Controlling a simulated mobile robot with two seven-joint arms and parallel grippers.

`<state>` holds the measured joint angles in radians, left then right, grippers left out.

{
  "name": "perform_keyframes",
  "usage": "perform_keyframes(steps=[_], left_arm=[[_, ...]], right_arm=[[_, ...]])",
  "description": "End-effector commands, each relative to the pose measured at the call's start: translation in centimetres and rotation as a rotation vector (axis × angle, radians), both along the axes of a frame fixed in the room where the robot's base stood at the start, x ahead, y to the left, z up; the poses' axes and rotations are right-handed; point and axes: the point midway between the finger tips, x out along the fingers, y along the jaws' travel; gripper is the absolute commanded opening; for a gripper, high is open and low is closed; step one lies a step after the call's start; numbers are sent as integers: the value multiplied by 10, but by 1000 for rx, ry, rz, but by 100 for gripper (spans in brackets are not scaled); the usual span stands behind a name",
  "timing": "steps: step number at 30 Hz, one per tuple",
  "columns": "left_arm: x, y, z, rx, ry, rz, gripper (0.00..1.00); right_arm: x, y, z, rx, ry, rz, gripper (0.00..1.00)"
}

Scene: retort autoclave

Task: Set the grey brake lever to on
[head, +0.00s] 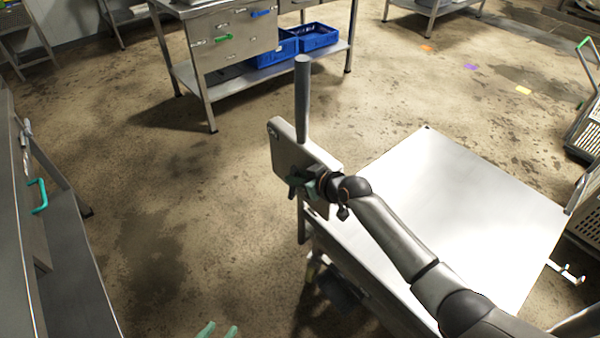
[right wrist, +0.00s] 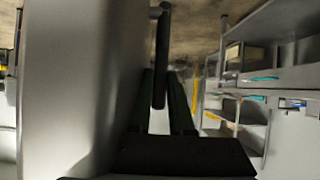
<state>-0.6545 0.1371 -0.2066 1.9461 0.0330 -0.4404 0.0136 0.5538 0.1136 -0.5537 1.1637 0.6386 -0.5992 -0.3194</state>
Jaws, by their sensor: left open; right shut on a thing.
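The grey brake lever shows in the right wrist view as a dark grey rod (right wrist: 162,58) with a pivot at its upper end, beside a large pale grey housing face. My right gripper (right wrist: 160,105) has its fingers on both sides of the rod's free end, shut on it. In the head view my right gripper (head: 303,184) is at the face of the pale grey housing (head: 290,150), and it hides most of the lever. I cannot read any on or off marking.
A grey post (head: 302,100) rises by the housing. A cart with a bare metal top (head: 460,190) stands to the right. A steel table (head: 205,80) with blue crates (head: 318,37) is behind. Wet floor (head: 170,190) to the left is clear.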

Motion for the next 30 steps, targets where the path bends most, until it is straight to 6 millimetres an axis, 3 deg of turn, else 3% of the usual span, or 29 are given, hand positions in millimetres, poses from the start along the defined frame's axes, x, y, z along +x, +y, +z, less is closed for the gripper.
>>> perform_keyframes(steps=[6,21,22,30], left_arm=[[-9,5,3,4,10,11,50],[-10,8,1,8,15,17,50],[-10,8,1,7,14,16,50],[-7,5,4,3,7,13,50]], right_arm=[[5,4,3,-34,47,0,0],[6,5,2,-43,60,1,0],[6,5,2,-43,60,1,22],[6,4,2,-43,60,0,50]])
